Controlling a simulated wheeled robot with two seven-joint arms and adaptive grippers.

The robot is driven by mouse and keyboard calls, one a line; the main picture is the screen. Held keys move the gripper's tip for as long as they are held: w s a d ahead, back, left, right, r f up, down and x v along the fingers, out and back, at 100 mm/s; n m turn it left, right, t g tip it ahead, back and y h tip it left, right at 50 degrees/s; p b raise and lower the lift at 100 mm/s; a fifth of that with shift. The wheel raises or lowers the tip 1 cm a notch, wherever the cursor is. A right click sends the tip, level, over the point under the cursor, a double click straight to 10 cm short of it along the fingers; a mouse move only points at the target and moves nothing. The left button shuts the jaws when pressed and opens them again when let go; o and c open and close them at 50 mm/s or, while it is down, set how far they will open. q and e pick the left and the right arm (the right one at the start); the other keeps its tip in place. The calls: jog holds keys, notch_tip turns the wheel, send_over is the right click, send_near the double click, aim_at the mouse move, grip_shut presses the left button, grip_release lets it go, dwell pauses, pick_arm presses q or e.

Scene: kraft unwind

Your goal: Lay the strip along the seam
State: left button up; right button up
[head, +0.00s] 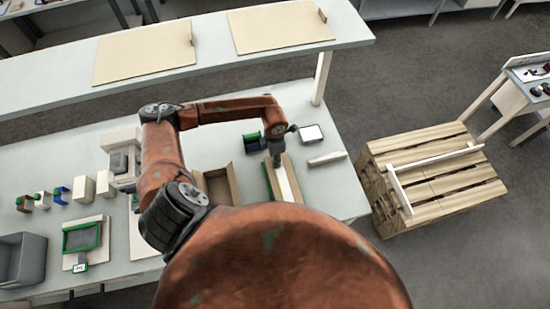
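In the head view, an open brown cardboard box (233,178) sits on the workbench in the middle, its flaps standing up. A narrow pale band (284,183) shows between brown edges on its right side. I cannot tell if this is the strip, a seam or a bare gap. My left gripper (277,161) points down at the far end of that band, at or just above it. Its fingers are too small to tell whether they are open or hold anything. My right gripper is not in view. My own orange body hides the near part of the bench.
A green-and-black item (253,142) and a white square tray (311,134) lie behind the box; a white block (327,159) lies right. Small blocks, a green-framed panel (82,237) and a grey bin (22,259) stand left. A wooden pallet (440,185) stands right, and a shelf (210,55) overhangs behind.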

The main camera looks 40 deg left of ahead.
pick_arm(q)
jog(key=shift+r, duration=0.1)
notch_tip(320, 180, up, 12)
dwell(0.6)
